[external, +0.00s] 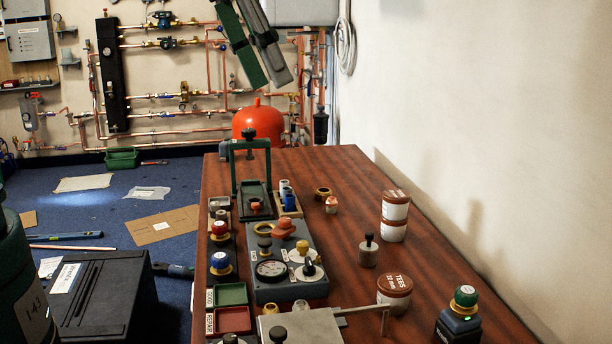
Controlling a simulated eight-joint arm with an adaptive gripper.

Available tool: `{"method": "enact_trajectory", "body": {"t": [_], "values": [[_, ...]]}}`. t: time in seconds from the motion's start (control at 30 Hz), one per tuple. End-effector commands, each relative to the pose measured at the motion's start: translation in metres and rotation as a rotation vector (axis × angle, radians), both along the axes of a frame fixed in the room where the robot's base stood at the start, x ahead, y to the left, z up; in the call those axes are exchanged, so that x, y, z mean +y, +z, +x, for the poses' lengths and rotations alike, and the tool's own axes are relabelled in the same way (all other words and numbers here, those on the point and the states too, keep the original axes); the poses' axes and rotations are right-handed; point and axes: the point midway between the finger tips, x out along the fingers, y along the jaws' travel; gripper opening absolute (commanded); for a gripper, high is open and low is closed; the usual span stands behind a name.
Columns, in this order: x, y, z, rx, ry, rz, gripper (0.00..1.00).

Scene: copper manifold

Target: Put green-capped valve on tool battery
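The green-capped valve (465,295), with a round green cap over a brass-coloured collar, is at the front right of the wooden table. It appears upright on top of the tool battery (458,326), a dark blue-black block with a small green light. The valve's lower part is hard to make out, so I cannot tell exactly how it sits. No gripper can be made out around the valve or battery. Long green and grey bars (258,45) hang at the top of the view, and I cannot tell whether they are mine. My gripper's fingers are not visible.
A grey gauge panel (283,292) stands mid-table, with red-capped (219,229) and blue-capped (220,262) valves to its left. Lidded tins (395,293) and a dark-knobbed weight (368,252) stand between the panel and battery. The table's right-hand strip (445,255) is mostly clear.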

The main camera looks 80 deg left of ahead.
Motion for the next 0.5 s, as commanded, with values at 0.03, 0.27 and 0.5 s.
{"method": "enact_trajectory", "body": {"t": [0.03, 0.27, 0.5], "values": [[0.003, 0.0, -0.011, -0.01, -0.008, 0.004, 0.38], [0.014, 0.001, -0.05, -0.057, -0.045, 0.026, 0.38], [0.023, -0.004, -0.09, -0.106, -0.084, 0.051, 0.38]]}}
